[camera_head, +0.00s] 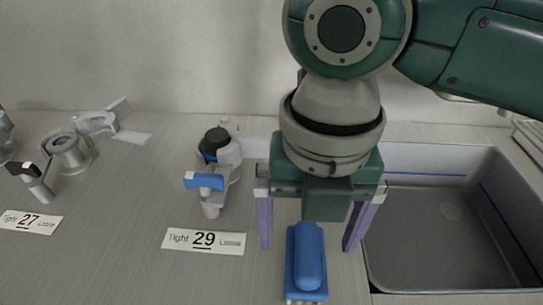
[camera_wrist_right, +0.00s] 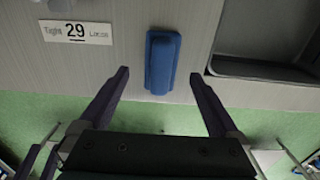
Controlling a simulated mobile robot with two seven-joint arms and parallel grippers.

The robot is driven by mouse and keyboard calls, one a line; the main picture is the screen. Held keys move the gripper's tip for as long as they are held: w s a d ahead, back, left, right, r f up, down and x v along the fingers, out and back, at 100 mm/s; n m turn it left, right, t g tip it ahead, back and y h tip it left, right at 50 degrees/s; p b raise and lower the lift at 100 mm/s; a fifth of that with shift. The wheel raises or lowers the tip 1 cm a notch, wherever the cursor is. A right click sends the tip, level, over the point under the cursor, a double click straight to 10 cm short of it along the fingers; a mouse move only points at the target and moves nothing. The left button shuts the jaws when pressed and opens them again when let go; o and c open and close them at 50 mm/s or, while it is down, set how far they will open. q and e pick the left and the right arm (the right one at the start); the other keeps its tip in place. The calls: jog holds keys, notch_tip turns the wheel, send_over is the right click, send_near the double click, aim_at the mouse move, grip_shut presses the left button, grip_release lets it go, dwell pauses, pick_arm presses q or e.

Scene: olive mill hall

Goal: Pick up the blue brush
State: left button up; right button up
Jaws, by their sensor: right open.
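The blue brush (camera_head: 306,262) lies on the grey counter near its front edge, between the label "29" and the sink. Its light bristles show at the near end in the head view. It also shows in the right wrist view (camera_wrist_right: 161,62), top centre. My right gripper (camera_head: 308,246) is open above the brush, with one purple finger on each side of it in the head view. In the right wrist view the open fingers (camera_wrist_right: 161,72) lie either side of the brush's near end, apart from it and empty. My left gripper is not in view.
A grey sink (camera_head: 440,240) is to the right of the brush. A valve with a blue handle (camera_head: 205,181) stands to the left, behind a label "29" (camera_head: 203,241). Other metal fittings (camera_head: 70,155) and a label "27" (camera_head: 28,222) are farther left. Green floor (camera_wrist_right: 150,115) lies beyond the counter edge.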

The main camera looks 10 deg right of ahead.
aim_at(308, 247)
notch_tip(308, 247, down, 6)
jog(key=shift+d+r+b, duration=0.1)
jog(key=shift+r+b, duration=0.05)
jog(key=shift+b, duration=0.15)
jog(key=c, duration=1.5)
